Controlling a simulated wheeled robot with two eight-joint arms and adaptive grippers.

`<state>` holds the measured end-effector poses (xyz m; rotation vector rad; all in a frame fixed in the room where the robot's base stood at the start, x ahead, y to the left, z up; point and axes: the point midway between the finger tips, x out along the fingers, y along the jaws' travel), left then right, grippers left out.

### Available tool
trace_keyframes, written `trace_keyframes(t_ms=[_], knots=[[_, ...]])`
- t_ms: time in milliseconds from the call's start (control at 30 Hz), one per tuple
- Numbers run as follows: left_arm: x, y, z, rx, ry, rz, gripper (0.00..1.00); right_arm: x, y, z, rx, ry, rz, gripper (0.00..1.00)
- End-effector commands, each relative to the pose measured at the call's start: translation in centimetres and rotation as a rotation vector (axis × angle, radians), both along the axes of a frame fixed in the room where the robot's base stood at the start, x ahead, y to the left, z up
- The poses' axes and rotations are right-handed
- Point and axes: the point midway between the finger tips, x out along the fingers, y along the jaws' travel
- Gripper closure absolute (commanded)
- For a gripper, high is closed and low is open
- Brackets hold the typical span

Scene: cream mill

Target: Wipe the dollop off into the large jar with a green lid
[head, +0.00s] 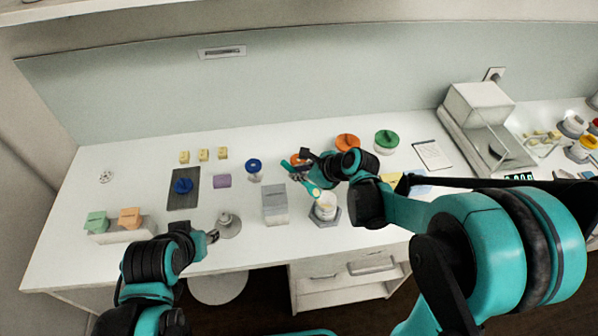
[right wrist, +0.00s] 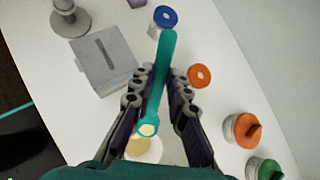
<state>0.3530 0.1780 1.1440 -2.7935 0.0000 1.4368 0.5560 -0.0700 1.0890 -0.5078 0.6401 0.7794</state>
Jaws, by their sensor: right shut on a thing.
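My right gripper (head: 309,178) is shut on a teal spatula (right wrist: 160,75), which also shows in the head view (head: 313,190). A pale cream dollop (right wrist: 147,130) sits on the spatula's lower end. That end is over an open jar (head: 325,207) with pale contents, also partly seen in the right wrist view (right wrist: 143,150); whether they touch is unclear. The large jar with a green lid (head: 387,140) stands at the back, right of the gripper, its lid on; it also shows in the right wrist view (right wrist: 264,168). My left gripper (head: 212,237) is beside a grey stand; its fingers are too small to judge.
An orange-lidded jar (head: 347,142) stands left of the green one. An orange lid (right wrist: 200,76) and a blue-topped jar (head: 253,168) lie nearer the grey box (head: 275,204). The grey stand (head: 228,225) is at the front. A balance (head: 483,122) stands at the right.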

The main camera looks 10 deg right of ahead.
Motion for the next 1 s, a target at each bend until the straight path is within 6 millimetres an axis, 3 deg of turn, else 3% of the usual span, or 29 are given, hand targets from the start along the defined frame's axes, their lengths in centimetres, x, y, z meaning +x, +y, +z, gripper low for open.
trace_keyframes(t_ms=[700,1000], knots=[[0.0,0.0,4.1,0.000,0.000,0.000,0.60,0.0,0.0,5.4,0.000,0.000,0.000,1.00],[0.0,0.0,4.3,0.000,0.000,0.000,0.60,0.0,0.0,5.7,0.000,0.000,0.000,1.00]])
